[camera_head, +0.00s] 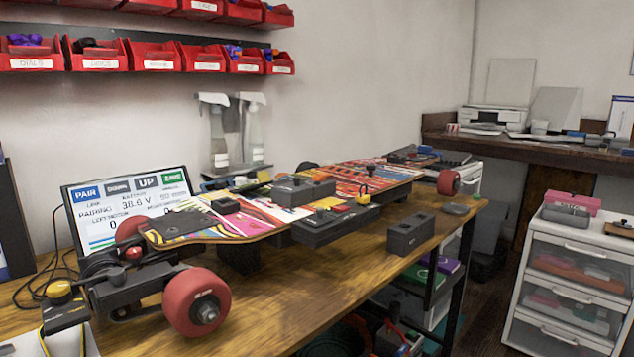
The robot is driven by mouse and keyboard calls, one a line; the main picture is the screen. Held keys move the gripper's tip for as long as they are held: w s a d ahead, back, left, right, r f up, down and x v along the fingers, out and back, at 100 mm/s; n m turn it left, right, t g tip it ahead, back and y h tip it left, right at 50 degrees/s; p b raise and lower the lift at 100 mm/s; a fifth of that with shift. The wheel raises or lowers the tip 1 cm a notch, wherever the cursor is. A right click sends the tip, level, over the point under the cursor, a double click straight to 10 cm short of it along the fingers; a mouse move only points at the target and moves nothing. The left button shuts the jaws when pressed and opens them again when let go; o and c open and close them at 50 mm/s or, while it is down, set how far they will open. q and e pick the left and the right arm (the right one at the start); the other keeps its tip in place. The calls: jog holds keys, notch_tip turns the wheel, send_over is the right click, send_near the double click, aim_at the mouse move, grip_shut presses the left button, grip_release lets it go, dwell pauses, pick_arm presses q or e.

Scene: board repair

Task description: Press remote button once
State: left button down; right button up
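No object is clearly marked as the remote. A black device with a yellow knob (62,305) sits at the front left, beside the skateboard's front wheels. The electric skateboard (240,219) rests along the workbench with its red wheels toward me at left. A screen (128,207) behind it shows PAIR, UP and other tabs, with "PAIRING" and "38.8 V". Neither of my grippers is in view.
Black boxes (318,225) sit on and beside the board; another dark block (410,235) stands on the workbench (300,300) near its front edge. Cables lie at left. Red bins (95,55) hang on the wall. A white drawer unit (568,275) stands at right. The bench's front middle is clear.

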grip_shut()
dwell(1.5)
